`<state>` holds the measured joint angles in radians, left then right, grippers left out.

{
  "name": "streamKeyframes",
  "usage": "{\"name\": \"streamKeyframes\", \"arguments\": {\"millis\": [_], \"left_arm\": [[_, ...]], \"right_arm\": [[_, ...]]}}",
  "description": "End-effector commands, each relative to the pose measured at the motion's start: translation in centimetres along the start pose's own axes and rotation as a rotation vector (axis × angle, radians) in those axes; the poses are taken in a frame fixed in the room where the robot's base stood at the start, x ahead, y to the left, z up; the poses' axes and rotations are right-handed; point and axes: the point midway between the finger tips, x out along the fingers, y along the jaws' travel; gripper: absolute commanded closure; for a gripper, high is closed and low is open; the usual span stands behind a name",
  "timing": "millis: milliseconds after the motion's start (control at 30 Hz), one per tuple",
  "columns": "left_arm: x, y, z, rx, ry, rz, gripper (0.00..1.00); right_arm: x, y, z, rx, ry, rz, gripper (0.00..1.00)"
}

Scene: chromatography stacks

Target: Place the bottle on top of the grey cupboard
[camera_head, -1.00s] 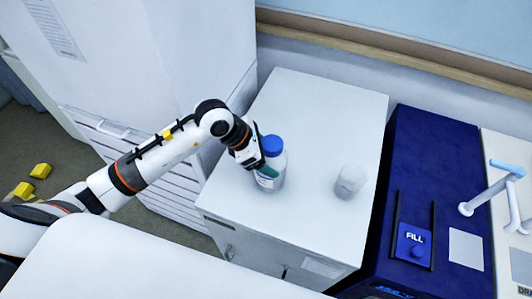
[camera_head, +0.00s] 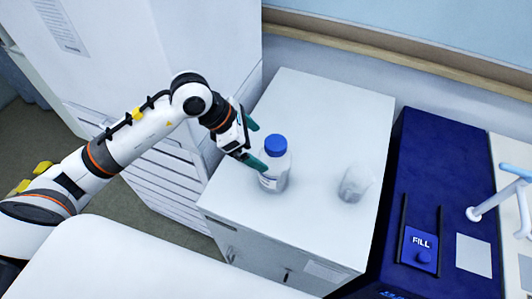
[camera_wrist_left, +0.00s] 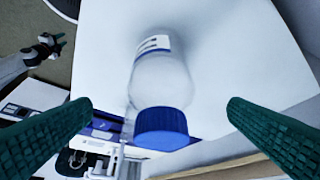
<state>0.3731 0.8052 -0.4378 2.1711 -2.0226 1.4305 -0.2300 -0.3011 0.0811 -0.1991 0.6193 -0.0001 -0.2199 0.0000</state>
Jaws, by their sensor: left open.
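The bottle (camera_head: 274,170) is clear with a blue cap and a label. It stands upright on the white-grey top of the cupboard (camera_head: 318,125), near the left side. My left gripper (camera_head: 256,147) is open beside the bottle, its green fingers spread on the side towards the arm. In the left wrist view the bottle (camera_wrist_left: 160,85) appears between the two spread fingers (camera_wrist_left: 158,104), with a gap on both sides. My right gripper (camera_wrist_left: 50,45) seems to show small at the upper left of that view; its jaws are unclear.
A clear beaker (camera_head: 354,184) stands on the cupboard right of the bottle. A blue device marked FILL (camera_head: 420,190) stands to the right of the cupboard. A tall white cabinet (camera_head: 160,50) stands to the left. The back of the cupboard top is clear.

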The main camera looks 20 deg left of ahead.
Motion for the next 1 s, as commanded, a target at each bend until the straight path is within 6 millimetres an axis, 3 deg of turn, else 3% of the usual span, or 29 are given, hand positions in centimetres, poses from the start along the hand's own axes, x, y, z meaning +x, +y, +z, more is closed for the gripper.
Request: {"name": "streamKeyframes", "arguments": {"millis": [200,333,1000], "left_arm": [[-3.7,-0.1,0.1,0.001,0.001,-0.005,0.02],[-4.8,0.0,0.0,-0.001,0.0,-0.001,0.02],[-5.1,0.0,0.0,-0.001,0.0,0.0,0.02]], "right_arm": [[1.0,0.0,-0.1,0.0,0.0,0.0,0.64],[1.1,0.1,-0.1,0.0,0.0,0.0,0.64],[1.1,0.1,0.1,-0.001,-0.003,0.001,0.64]]}}
